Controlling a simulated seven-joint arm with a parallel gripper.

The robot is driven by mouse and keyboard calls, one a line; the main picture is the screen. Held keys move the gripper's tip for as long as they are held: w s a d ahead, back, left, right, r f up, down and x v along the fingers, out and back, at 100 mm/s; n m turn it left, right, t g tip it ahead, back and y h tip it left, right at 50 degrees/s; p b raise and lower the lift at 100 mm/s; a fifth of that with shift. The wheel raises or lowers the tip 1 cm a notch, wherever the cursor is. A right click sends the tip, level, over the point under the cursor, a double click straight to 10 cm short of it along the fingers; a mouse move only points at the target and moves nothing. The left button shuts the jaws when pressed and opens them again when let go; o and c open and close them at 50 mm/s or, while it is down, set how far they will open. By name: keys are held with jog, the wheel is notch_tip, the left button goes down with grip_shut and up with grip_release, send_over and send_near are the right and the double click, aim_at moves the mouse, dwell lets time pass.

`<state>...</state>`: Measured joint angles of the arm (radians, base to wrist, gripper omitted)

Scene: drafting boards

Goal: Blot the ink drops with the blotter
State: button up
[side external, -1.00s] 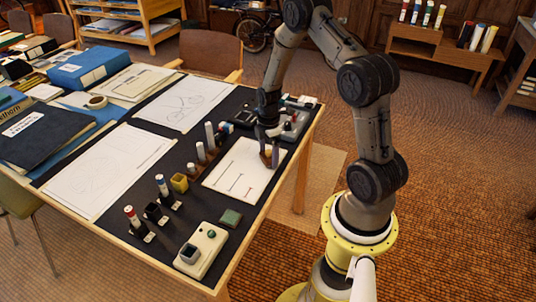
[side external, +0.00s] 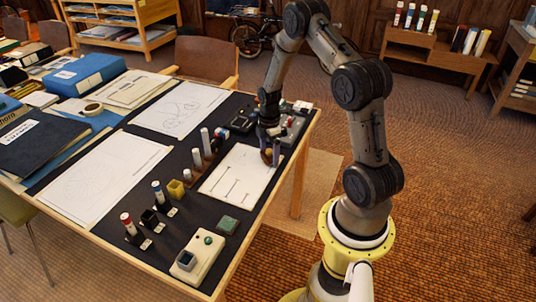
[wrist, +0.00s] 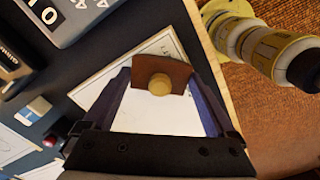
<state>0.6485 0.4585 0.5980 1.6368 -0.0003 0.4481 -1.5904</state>
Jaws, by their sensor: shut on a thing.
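The blotter (wrist: 175,70) is a brown curved piece with a round pale knob, seen between my gripper's fingers in the wrist view. My gripper (wrist: 163,100) is shut on it, a finger on either side. In the side external view, my gripper (side external: 270,153) holds the brown blotter (side external: 266,157) at the far right part of a white sheet (side external: 225,182). I cannot tell whether the blotter touches the sheet. The sheet bears thin dark line marks; it also shows in the wrist view (wrist: 150,120). I cannot make out separate ink drops; some may be hidden.
Red-labelled (side external: 127,223) and blue-labelled (side external: 157,192) bottles, a yellow cup (side external: 176,189) and upright posts (side external: 205,143) stand left of the sheet. A green pad (side external: 228,225) and a pale box (side external: 198,261) lie nearer. A grey keyed device (wrist: 72,16) sits beyond. The table edge is close on the right.

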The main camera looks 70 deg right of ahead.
aim_at(264, 168)
jog(key=shift+d, duration=0.9)
jog(key=shift+a, duration=0.15)
jog(key=shift+s+a, duration=0.1)
jog(key=shift+a, duration=2.8)
jog(key=shift+r, duration=3.55)
